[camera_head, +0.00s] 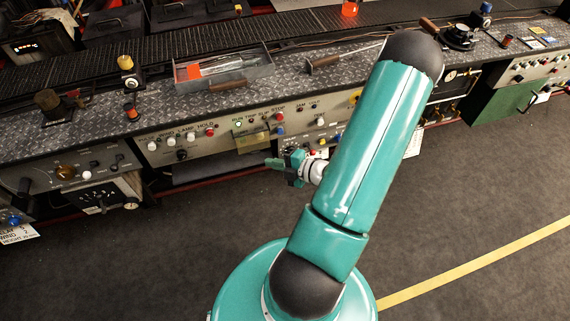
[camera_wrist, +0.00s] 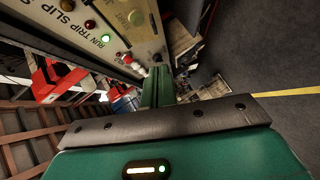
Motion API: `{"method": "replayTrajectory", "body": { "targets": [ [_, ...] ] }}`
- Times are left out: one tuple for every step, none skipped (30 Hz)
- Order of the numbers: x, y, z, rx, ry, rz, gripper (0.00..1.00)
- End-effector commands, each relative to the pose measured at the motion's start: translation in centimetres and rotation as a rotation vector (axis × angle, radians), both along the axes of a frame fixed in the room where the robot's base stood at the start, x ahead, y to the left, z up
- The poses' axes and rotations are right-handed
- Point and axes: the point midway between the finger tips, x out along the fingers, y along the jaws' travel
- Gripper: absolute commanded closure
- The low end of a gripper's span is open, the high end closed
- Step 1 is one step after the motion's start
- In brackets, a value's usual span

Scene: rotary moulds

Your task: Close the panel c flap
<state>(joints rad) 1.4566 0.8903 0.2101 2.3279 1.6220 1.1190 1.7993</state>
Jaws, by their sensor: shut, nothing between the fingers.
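My gripper (camera_head: 270,163) is shut and empty, in front of the control panels near the middle of the head view. In the wrist view its green fingers (camera_wrist: 158,86) are together beside a panel (camera_wrist: 100,25) marked RUN, TRIP and SLIP. A small olive-tan flap (camera_head: 254,139) stands out from the panel front, just above and left of my gripper in the head view. I cannot read a letter on it, so I cannot tell whether it is the panel c flap. Whether my fingers touch it is unclear.
A grey metal tray (camera_head: 232,75) with tools sits on the worktop above the panels. A green cabinet front (camera_head: 505,106) shows at the right. Open grey floor (camera_head: 460,200) lies in front, crossed by a yellow line (camera_head: 490,260). My arm hides part of the panels.

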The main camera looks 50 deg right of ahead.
Motion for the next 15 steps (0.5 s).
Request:
{"method": "replayTrajectory", "body": {
  "targets": [
    [1.0, 0.3, -0.3, 0.002, -0.003, 0.004, 1.0],
    [1.6, 0.4, -0.5, 0.002, -0.002, 0.003, 1.0],
    [2.4, 0.7, -0.7, 0.002, -0.002, 0.004, 1.0],
    [2.9, 0.8, -0.8, 0.001, -0.002, 0.003, 1.0],
    [3.3, 0.7, -1.0, 0.0, -0.002, 0.003, 1.0],
    [3.8, 0.1, -1.4, -0.001, -0.002, 0.002, 1.0],
    [4.2, -0.2, -1.5, -0.002, -0.002, 0.001, 1.0],
    [4.6, -0.4, -1.7, -0.001, -0.002, 0.002, 1.0],
    [5.0, -0.7, -1.9, -0.001, -0.002, 0.002, 1.0],
    [5.2, -0.9, -2.1, -0.001, -0.002, 0.002, 1.0],
    [5.4, -1.0, -2.2, -0.001, -0.002, 0.002, 1.0],
    [5.6, -1.2, -2.3, -0.001, -0.002, 0.002, 1.0],
    [5.8, -1.3, -2.3, -0.002, -0.002, 0.001, 1.0],
    [5.9, -1.4, -2.4, -0.001, -0.002, 0.001, 1.0],
    [5.9, -1.4, -2.4, -0.001, -0.002, 0.001, 1.0]
  ]
}}
